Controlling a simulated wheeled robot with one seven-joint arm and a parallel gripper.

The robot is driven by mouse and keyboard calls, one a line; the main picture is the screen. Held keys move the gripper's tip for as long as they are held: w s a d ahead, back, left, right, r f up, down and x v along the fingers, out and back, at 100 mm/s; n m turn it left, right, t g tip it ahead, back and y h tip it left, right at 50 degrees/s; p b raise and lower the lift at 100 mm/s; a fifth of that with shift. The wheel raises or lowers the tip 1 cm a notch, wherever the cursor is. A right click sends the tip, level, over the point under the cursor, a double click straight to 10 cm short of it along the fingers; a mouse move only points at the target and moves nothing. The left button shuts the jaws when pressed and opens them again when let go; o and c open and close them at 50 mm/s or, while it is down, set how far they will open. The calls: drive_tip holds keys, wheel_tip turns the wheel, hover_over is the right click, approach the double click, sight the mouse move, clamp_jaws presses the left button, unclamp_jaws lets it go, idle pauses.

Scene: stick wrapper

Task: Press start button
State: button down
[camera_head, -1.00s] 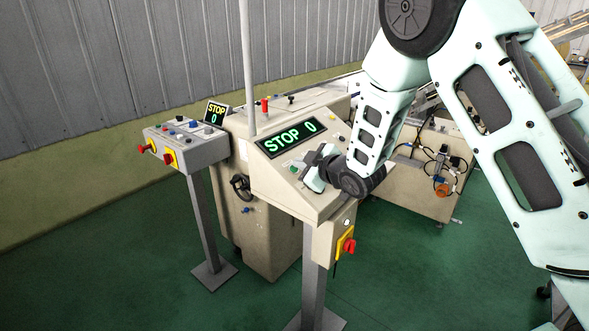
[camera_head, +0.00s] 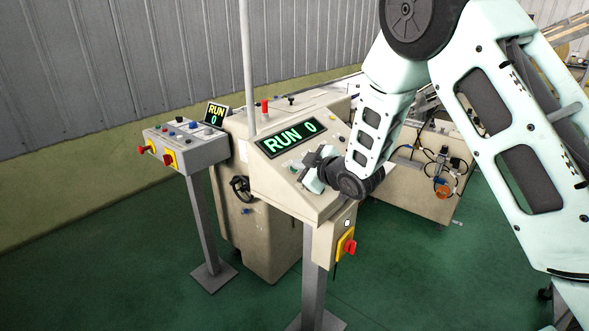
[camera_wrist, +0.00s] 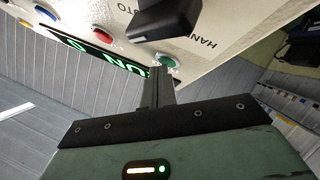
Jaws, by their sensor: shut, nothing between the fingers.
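The control panel (camera_head: 262,168) on the beige machine has a display (camera_head: 290,137) that reads "RUN 0" in green. In the wrist view, a green button (camera_wrist: 168,61) sits on the panel below the display, partly behind my fingertips. My gripper (camera_head: 306,170) is shut and empty in front of the panel. In the wrist view, my gripper's closed fingers (camera_wrist: 160,76) reach the green button; I cannot tell whether they touch it or stand just off it.
A black selector knob (camera_wrist: 165,18) marked with "HAND" stands close to my fingers. A red button (camera_wrist: 103,32) is nearby. A red-and-yellow switch (camera_head: 347,246) is on the panel's lower side.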

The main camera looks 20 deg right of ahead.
drive_tip(key=shift+r, duration=0.1)
drive_tip(key=shift+s+d+r, duration=0.2)
drive_tip(key=shift+s+r, duration=0.1)
drive_tip(key=shift+r, duration=0.25)
drive_tip(key=shift+r, duration=0.15)
drive_tip(key=r, duration=0.1)
drive_tip(key=s+d+r+p, duration=0.1)
drive_tip(key=s+r+p, duration=0.1)
drive_tip(key=r, duration=0.1)
drive_tip(key=shift+d, duration=0.15)
idle(0.6)
drive_tip(key=s+a+f+m+g+h+b, duration=0.1)
drive_tip(key=s+a+g, duration=0.2)
drive_tip(key=s, duration=0.6)
drive_tip(key=s+a+f+m+g+h+b, duration=0.1)
drive_tip(key=s+a+g, duration=0.2)
drive_tip(key=s, duration=0.5)
drive_tip(key=s+a+f+m+g+h+b, duration=0.1)
drive_tip(key=s+a+m+g, duration=0.15)
drive_tip(key=s, duration=0.65)
drive_tip(key=s+d+g+h, duration=0.1)
drive_tip(key=s+g, duration=0.4)
drive_tip(key=s, duration=0.9)
drive_tip(key=shift+s+f+n+h+b, duration=0.2)
drive_tip(key=shift+s+n+h+b, duration=0.1)
drive_tip(key=shift+n+h, duration=0.1)
